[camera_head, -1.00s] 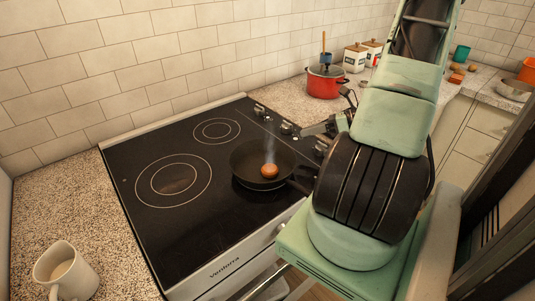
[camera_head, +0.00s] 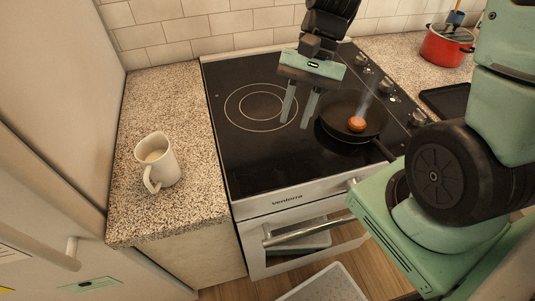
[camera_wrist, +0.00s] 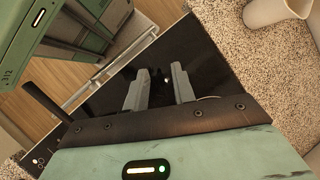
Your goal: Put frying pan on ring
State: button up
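The black frying pan (camera_head: 341,117) sits on the right part of the black cooktop, with a round brown food item (camera_head: 357,124) in it and faint steam above. Its handle (camera_head: 383,150) points toward the front right. A large marked ring (camera_head: 258,104) on the cooktop's left is bare. My gripper (camera_head: 297,123) is above the cooktop, between that ring and the pan, with fingers pointing down, open and empty. In the wrist view its fingers (camera_wrist: 158,72) are apart over the dark cooktop. A dark bar at the left there may be the pan handle.
A white mug (camera_head: 157,163) stands on the speckled counter left of the stove. A red pot (camera_head: 446,46) stands at the back right. The oven handle (camera_head: 310,231) sticks out in front. A dark tray (camera_head: 446,101) lies right of the knobs.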

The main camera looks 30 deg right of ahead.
jog(key=s+a+r+n+t+h, duration=0.3)
jog(key=s+a+n, duration=0.6)
jog(key=n, duration=0.6)
jog(key=a+h, duration=0.1)
jog(key=a, duration=0.1)
jog(key=shift+s+a+r+n+h, duration=0.15)
jog(key=shift+s+a+n+h, duration=0.05)
jog(key=shift+a+n+h, duration=0.15)
dwell(1.2)
